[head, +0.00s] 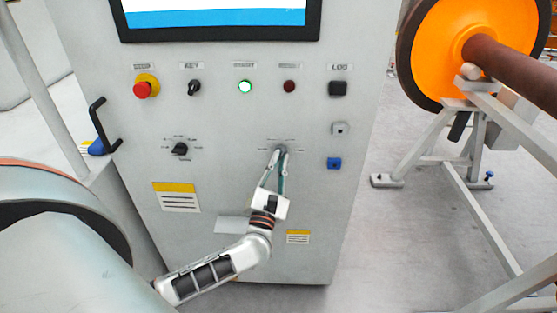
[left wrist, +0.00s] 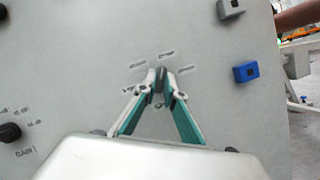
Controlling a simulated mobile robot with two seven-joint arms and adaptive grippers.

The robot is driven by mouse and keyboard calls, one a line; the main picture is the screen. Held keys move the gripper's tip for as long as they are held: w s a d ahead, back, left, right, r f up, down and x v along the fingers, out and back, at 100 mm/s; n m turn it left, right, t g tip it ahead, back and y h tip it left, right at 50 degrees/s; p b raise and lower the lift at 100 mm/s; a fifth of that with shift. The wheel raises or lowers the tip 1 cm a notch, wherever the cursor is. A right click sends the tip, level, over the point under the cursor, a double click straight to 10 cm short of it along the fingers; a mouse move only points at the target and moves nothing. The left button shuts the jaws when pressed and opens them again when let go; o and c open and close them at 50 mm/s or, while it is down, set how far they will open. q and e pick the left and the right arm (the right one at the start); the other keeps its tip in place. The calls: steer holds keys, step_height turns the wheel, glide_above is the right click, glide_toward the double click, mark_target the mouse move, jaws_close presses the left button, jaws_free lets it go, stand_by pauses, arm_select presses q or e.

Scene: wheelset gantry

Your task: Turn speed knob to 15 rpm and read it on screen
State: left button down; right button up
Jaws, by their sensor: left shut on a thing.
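The speed knob (left wrist: 160,72) is a small dark knob on the grey control panel, with short labels around it too small to read. In the head view it is mostly hidden by my fingers. My left gripper (head: 277,155) reaches up to the panel from below and is shut on this knob; its two fingers also show on either side of the knob in the left wrist view (left wrist: 162,85). The screen (head: 215,14) at the top of the cabinet shows only its lower part, white with a blue band, and no reading is visible. My right gripper is not in view.
A red emergency button (head: 143,88), a key switch (head: 194,87), a lit green button (head: 245,87) and a dark red button (head: 289,87) line the panel. Another black selector (head: 180,149) sits left of my gripper. An orange wheel (head: 458,45) on a grey frame stands right.

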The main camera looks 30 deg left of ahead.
arm_select(q)
steer(key=c, duration=2.1)
jaws_free()
steer(key=shift+c, duration=0.2)
steer(key=v, duration=1.2)
steer(key=shift+f, duration=0.1)
